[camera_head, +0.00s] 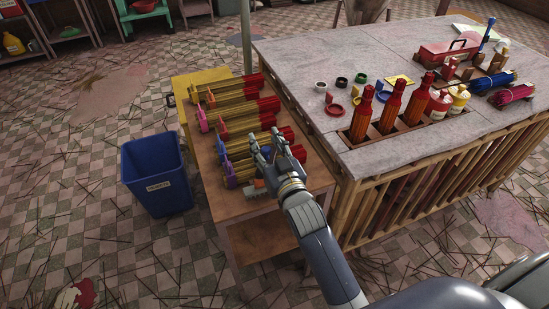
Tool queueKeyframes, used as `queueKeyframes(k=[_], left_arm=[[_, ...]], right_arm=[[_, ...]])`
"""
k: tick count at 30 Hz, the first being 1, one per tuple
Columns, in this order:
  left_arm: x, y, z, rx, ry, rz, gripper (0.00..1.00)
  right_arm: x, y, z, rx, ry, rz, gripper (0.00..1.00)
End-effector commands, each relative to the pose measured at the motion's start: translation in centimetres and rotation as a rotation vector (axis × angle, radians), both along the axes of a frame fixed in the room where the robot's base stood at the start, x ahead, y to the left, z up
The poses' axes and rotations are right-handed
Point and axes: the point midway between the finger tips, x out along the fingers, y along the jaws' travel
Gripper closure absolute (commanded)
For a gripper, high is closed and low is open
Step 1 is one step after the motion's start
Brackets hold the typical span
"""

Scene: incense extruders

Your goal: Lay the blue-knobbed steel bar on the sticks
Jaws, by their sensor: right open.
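Several bundles of yellowish sticks with red ends lie side by side on a small wooden table (264,228). A blue piece (221,150) shows at the left end of one of the nearer bundles (240,148); I cannot tell whether it is the knob of the steel bar. A blue upright rod (488,31) stands at the back right of the large table. No steel bar can be clearly made out. My right gripper (266,141) is open over the right part of the nearer bundles, its fingers hiding part of them. My left gripper is not in view.
The large stone-topped table (330,55) stands right of the small one, with red bundles (393,108) upright in its slots, small rings and a red toolbox (448,50). A blue bin (157,175) stands on the floor at left. Loose sticks litter the tiles.

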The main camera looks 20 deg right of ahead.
Motion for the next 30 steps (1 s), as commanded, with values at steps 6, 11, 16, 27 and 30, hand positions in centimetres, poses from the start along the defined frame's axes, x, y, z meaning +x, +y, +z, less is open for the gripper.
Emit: queueKeyframes(k=[6,11,16,27,30], left_arm=[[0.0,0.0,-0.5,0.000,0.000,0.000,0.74],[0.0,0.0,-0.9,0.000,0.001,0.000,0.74],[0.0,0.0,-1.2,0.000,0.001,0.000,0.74],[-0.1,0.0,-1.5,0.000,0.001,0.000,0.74],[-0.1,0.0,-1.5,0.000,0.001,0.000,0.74]], right_arm=[[-3.6,-0.1,-0.5,0.000,0.007,0.000,0.59],[-6.6,-0.2,-0.5,0.001,0.008,0.000,0.59],[-9.3,-0.3,-0.4,0.000,0.007,0.000,0.59],[-11.8,-0.4,-0.3,0.000,0.005,0.000,0.59],[-11.8,-0.4,-0.3,0.000,0.005,0.000,0.59]])
